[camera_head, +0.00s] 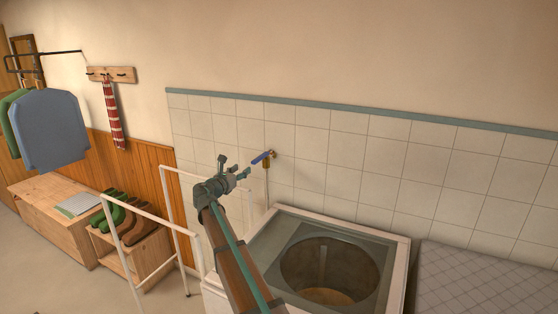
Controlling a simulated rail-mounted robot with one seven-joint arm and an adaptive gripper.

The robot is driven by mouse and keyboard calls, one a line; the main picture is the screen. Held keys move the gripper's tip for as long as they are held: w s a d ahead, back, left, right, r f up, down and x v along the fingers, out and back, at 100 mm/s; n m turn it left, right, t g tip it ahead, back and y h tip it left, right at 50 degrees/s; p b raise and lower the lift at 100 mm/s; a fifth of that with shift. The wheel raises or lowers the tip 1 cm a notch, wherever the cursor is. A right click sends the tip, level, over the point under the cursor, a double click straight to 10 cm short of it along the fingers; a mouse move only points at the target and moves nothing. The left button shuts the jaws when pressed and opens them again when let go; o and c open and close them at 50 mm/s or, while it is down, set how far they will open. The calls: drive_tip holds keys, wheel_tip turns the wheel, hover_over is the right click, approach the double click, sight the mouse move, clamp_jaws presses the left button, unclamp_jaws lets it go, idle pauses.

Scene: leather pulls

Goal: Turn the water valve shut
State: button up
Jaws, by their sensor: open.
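The water valve (263,157) is a blue lever handle on a brass tap on the white tiled wall. The lever slants, its free end pointing left and slightly down. The brass tap body (266,169) hangs below it. My gripper (234,167) is open and empty, just left of the lever in the picture. Its fingers point up and right toward the tap. I see a gap between fingers and lever, but cannot tell the depth between them.
A top-loading washer with an open drum (403,243) stands below the tap. A tiled surface (480,280) is at right. A white rail frame (150,210) stands left of my arm. Boots (140,225), a bench (50,205), a blue garment (52,130) and a red scarf (112,115) are farther left.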

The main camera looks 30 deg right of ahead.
sight(258, 158)
drive_tip(key=shift+h, duration=0.3)
drive_tip(key=p+x, duration=0.1)
drive_tip(key=x, duration=0.2)
drive_tip(key=p+x, duration=0.1)
drive_tip(key=x, duration=0.3)
drive_tip(key=p+x, duration=0.1)
drive_tip(key=x, duration=0.2)
drive_tip(key=shift+s+d+r, duration=0.25)
drive_tip(key=shift+s+d, duration=0.05)
drive_tip(key=shift+d, duration=0.15)
drive_tip(key=shift+w+d+f, duration=0.1)
drive_tip(key=shift+w+d, duration=0.25)
drive_tip(key=shift+d, duration=0.3)
clamp_jaws()
